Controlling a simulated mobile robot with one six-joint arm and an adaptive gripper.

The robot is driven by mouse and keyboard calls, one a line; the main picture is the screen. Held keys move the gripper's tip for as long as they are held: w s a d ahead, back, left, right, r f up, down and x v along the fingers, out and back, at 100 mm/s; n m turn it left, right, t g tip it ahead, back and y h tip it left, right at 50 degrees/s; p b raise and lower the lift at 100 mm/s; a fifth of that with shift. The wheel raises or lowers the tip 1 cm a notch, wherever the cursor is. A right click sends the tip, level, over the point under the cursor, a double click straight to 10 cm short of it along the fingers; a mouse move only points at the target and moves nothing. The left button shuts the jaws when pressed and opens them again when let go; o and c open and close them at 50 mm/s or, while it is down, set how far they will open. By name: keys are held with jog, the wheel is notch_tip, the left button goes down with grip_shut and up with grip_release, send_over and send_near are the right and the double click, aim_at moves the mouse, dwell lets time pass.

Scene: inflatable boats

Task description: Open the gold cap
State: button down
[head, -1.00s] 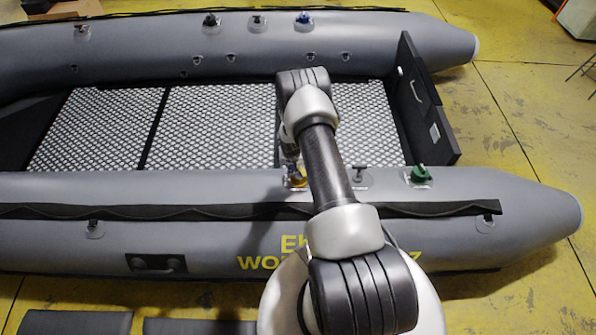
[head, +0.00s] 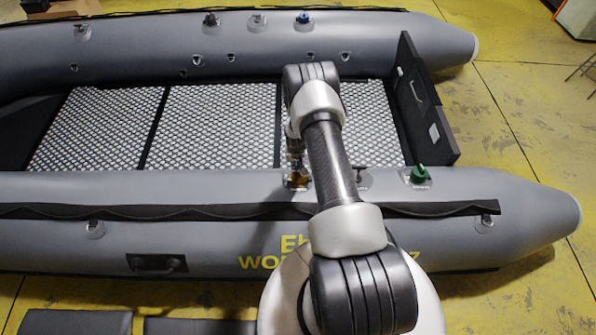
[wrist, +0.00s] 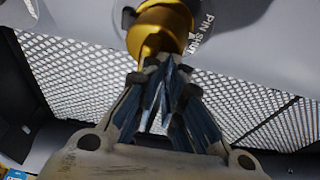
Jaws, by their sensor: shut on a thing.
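The gold cap (head: 297,181) sits on the top of the near grey tube of the boat, just left of my forearm. In the wrist view the gold cap (wrist: 158,28) is at the top centre, with its lower part at my fingertips. My gripper (wrist: 163,72) is shut on the gold cap's lower edge there. In the head view my gripper (head: 295,160) is small and dark against the cap, partly hidden by my arm. Whether the cap has turned cannot be told.
A green cap (head: 418,174) and a dark valve (head: 361,178) sit on the near tube (head: 170,190) to the right of the gold cap. The black transom (head: 425,100) stands at the right. A patterned floor (head: 205,125) lies behind the near tube.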

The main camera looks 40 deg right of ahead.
jog(key=shift+s+d+f+g, duration=0.2)
jog(key=shift+s+d, duration=0.1)
jog(key=shift+s, duration=0.4)
jog(key=shift+s+d+f+g, duration=0.1)
jog(key=shift+s+d+f, duration=0.15)
jog(key=shift+s, duration=0.45)
jog(key=shift+r, duration=0.1)
jog(key=shift+w+a+r, duration=0.3)
jog(key=shift+w+r, duration=0.2)
jog(key=shift+w, duration=0.25)
jog(key=w+a+r, duration=0.3)
jog(key=w+r, duration=0.1)
jog(key=shift+p, duration=0.3)
jog(key=shift+a+r, duration=0.1)
